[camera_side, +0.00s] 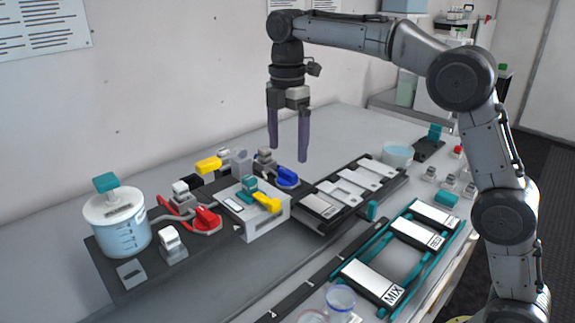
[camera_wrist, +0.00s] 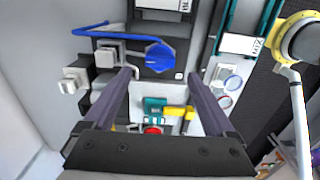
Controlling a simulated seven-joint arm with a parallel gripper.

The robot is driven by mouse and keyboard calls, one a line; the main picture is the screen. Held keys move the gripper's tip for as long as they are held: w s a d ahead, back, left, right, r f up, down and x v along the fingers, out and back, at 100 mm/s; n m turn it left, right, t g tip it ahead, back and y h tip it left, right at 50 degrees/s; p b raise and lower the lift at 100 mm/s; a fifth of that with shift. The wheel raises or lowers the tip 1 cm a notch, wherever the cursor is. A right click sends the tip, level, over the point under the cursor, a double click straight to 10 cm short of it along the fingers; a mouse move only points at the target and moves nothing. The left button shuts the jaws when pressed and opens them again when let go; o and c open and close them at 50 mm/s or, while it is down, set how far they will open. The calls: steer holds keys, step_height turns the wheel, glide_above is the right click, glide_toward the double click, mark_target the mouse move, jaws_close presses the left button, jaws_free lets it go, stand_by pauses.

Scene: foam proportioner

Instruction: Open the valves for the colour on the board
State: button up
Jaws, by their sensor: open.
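My gripper (camera_side: 288,150) is open and empty, pointing down in the air above the valve area. Its fingers also show in the wrist view (camera_wrist: 161,76), on either side of a blue valve handle (camera_wrist: 160,58). In the side view the blue handle (camera_side: 288,177) sits below the fingers, apart from them. A yellow handle (camera_side: 209,164) is at the back left, and a red handle (camera_side: 207,217) is nearer the tank. A teal valve with a yellow lever (camera_side: 266,203) sits on a white box (camera_side: 262,226). No colour on a board is readable to me.
A lidded tank (camera_side: 122,232) with blue liquid stands at the left. A dark rack (camera_side: 313,222) holds white plates. A teal-railed rack (camera_side: 402,255) holds labelled plates, one reading MIX (camera_side: 375,280). Clear cups (camera_side: 341,299) stand at the front. Space around my gripper is free.

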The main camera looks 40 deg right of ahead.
mark_target(287, 171)
steer(key=shift+f, duration=2.75)
steer(key=shift+c, duration=0.3)
steer(key=c, duration=1.3)
